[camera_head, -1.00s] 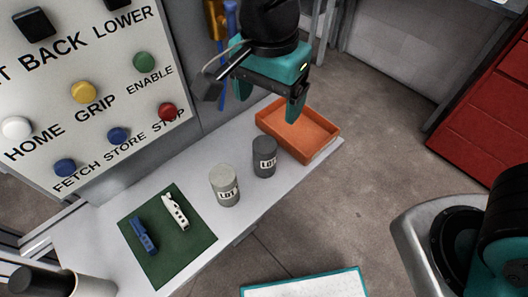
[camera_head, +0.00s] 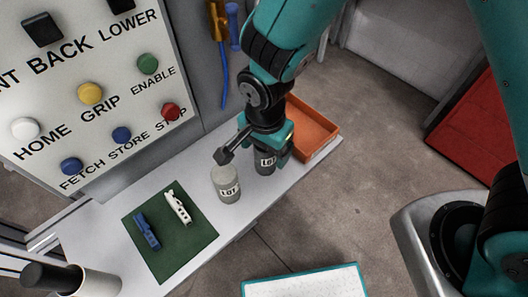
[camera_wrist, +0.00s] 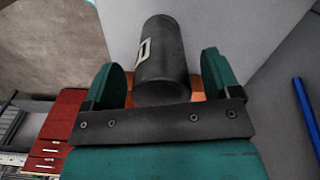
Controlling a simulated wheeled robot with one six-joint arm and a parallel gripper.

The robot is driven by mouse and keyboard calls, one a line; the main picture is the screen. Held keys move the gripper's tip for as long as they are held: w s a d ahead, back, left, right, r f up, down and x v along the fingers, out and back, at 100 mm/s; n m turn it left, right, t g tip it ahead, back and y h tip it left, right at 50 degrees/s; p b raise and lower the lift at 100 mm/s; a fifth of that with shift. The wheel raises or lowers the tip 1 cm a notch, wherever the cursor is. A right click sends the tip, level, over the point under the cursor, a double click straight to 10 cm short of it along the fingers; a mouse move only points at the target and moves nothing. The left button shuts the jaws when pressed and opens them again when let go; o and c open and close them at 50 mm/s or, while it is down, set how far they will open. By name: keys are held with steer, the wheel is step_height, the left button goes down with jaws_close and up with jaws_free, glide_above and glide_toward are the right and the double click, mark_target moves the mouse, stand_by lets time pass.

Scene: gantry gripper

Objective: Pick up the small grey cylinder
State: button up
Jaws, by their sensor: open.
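A dark grey cylinder (camera_head: 265,166) with a white label stands on the white bench, partly hidden by my gripper (camera_head: 268,152). In the wrist view the dark cylinder (camera_wrist: 163,70) lies between my two teal fingers, with a narrow gap on each side. My gripper is open and has its fingers on either side of it. A light grey cylinder (camera_head: 227,186) with a "LOT" label stands upright on the bench, just left of my gripper and apart from the dark one.
An orange tray (camera_head: 322,128) stands close behind and right of the dark cylinder. A green mat (camera_head: 180,258) with a blue part (camera_head: 146,232) and a white part (camera_head: 178,207) lies at the left. A button panel (camera_head: 60,115) rises behind the bench (camera_head: 150,185).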

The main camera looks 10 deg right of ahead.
step_height(320, 180, down, 2)
steer(key=shift+f, duration=0.1)
steer(key=shift+c, duration=0.3)
steer(key=c, duration=1.2)
steer(key=shift+c, duration=0.2)
steer(key=shift+r, duration=0.2)
step_height(320, 180, up, 20)
steer(key=shift+b, duration=0.4)
